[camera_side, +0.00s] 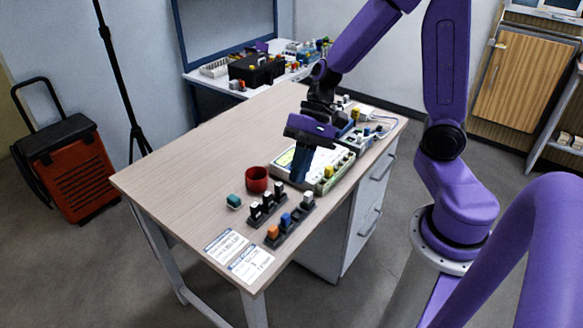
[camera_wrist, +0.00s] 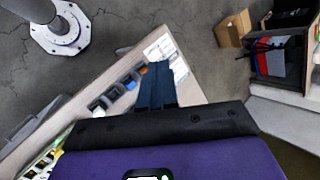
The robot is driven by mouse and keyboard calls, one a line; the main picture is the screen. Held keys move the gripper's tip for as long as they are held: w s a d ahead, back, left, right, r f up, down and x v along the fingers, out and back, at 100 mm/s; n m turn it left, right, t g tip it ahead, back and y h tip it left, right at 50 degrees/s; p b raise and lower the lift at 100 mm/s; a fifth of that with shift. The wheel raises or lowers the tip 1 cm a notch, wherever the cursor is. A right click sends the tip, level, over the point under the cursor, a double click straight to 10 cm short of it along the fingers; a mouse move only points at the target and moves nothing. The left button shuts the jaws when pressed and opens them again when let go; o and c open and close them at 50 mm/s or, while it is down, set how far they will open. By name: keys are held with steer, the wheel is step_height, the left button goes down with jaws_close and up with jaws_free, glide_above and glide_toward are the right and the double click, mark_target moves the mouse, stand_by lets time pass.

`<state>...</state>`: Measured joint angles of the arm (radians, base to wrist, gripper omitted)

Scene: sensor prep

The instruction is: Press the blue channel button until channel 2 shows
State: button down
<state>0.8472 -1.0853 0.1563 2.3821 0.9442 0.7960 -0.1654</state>
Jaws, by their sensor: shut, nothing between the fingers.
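A pale instrument with a lit, light-coloured screen (camera_side: 286,160) lies on the wooden table, right of the middle. My gripper (camera_side: 299,180) is shut and empty, its dark blue fingers pointing down over the instrument's front part and covering some of it. I cannot tell whether the fingertips touch it. The blue channel button cannot be made out, and the channel number is too small to read. In the wrist view my gripper's closed fingers (camera_wrist: 157,104) show in the middle, and a yellow-green corner of what looks like the instrument (camera_wrist: 48,160) shows at lower left.
Two dark racks with coloured plugs (camera_side: 291,224) stand in front of the instrument, beside a red cup (camera_side: 257,179) and a teal block (camera_side: 233,201). Printed cards (camera_side: 238,255) lie at the near edge. More parts (camera_side: 365,128) crowd the back right. The table's left side (camera_side: 190,170) is clear.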

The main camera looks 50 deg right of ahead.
steer(key=w+d+f+m+t, duration=0.2)
steer(key=w+d+m+t, duration=0.2)
steer(key=w+d+m, duration=0.3)
steer(key=w+d+f+m+t+h, duration=0.1)
steer(key=w+d+f+m+t, duration=0.2)
steer(key=w+d+m, duration=0.4)
steer(key=d+t, duration=0.1)
steer(key=d, duration=0.3)
steer(key=shift+w+d+f+m, duration=0.2)
steer(key=shift+w+m, duration=0.05)
steer(key=shift+m, duration=0.15)
steer(key=shift+f, duration=4.4)
steer(key=shift+f, duration=0.15)
steer(key=shift+f, duration=0.3)
